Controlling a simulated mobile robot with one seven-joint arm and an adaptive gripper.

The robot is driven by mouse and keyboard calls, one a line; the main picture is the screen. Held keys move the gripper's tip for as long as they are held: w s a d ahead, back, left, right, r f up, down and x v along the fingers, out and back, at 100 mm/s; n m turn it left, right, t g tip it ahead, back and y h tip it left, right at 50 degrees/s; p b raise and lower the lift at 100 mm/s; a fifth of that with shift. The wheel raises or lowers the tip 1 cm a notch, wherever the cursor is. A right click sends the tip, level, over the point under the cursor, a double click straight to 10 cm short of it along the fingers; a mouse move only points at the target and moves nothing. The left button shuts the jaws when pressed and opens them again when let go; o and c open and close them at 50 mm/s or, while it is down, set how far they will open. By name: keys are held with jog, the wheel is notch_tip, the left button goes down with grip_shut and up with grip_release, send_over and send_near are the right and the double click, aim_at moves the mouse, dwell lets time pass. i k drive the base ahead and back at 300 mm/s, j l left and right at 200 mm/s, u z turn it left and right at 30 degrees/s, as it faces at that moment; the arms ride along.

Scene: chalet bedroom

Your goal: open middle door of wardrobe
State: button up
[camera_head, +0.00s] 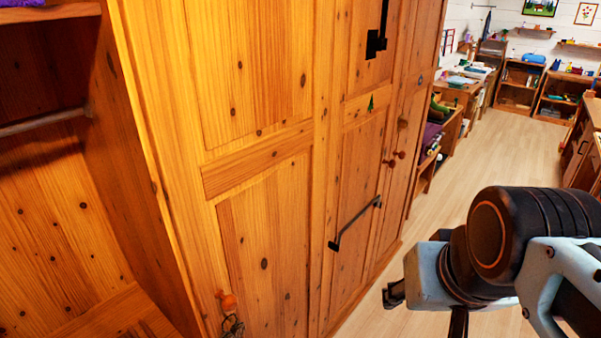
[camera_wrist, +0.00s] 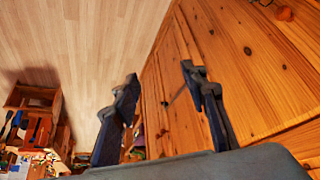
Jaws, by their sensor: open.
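The wooden wardrobe (camera_head: 258,165) fills the left and middle of the head view. A broad door panel in front has an orange knob (camera_head: 228,303) low on its left side, with a small dark item hanging below it. To its right, a narrower panel carries a black bar (camera_head: 355,222) and a black bracket (camera_head: 375,42). Two more knobs (camera_head: 389,163) sit close together beyond it. I cannot tell which panel is the middle door. My gripper (camera_head: 395,293) is right of the wardrobe. In the wrist view, its fingers (camera_wrist: 160,84) are apart and empty, with the wardrobe beside them.
An open compartment with a shelf (camera_head: 48,12) and a rod (camera_head: 42,122) is at the far left. Wooden floor (camera_head: 530,148) is clear between the wardrobe and the furniture at right. Shelves and desks with small objects line the back.

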aim_at(234, 95)
jog(key=u, duration=0.75)
